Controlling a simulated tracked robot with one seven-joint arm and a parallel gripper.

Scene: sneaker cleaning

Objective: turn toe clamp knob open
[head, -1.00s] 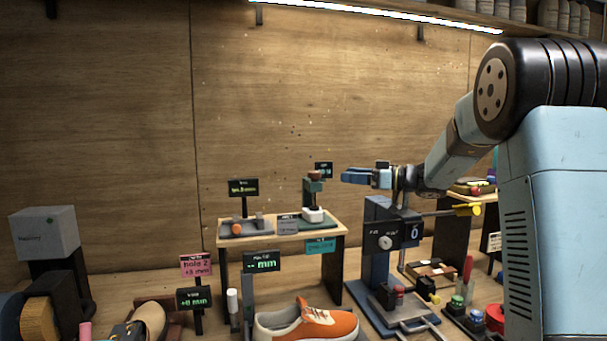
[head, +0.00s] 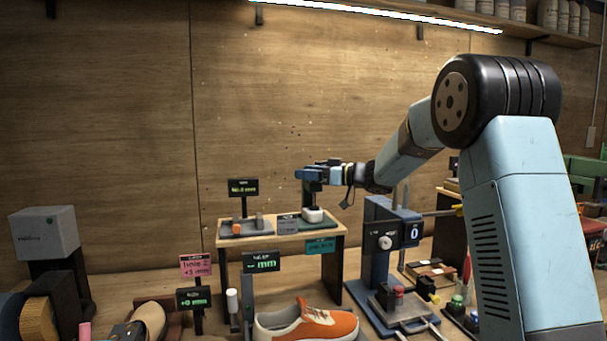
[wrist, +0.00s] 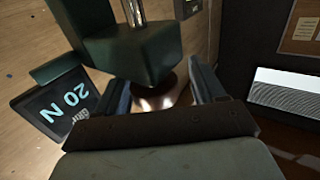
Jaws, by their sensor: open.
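My gripper (head: 310,173) is open at the top of the small dark green clamp stand (head: 312,201) on the raised shelf. In the wrist view its two blue fingers (wrist: 163,84) lie on either side of a shiny copper-brown knob (wrist: 162,98). I cannot tell whether they touch it. The gripper's dark front bar hides part of the knob. The green clamp body (wrist: 130,50) shows just beyond the knob. In the head view the gripper covers the knob. A white block (head: 313,215) sits at the foot of the stand.
A display reading 20 N (wrist: 62,105) is close to my gripper. The raised shelf (head: 282,241) also bears a grey fixture (head: 245,229) and a black sign (head: 243,187). An orange sneaker (head: 330,323) and a blue machine (head: 377,255) stand below. The wall above is clear.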

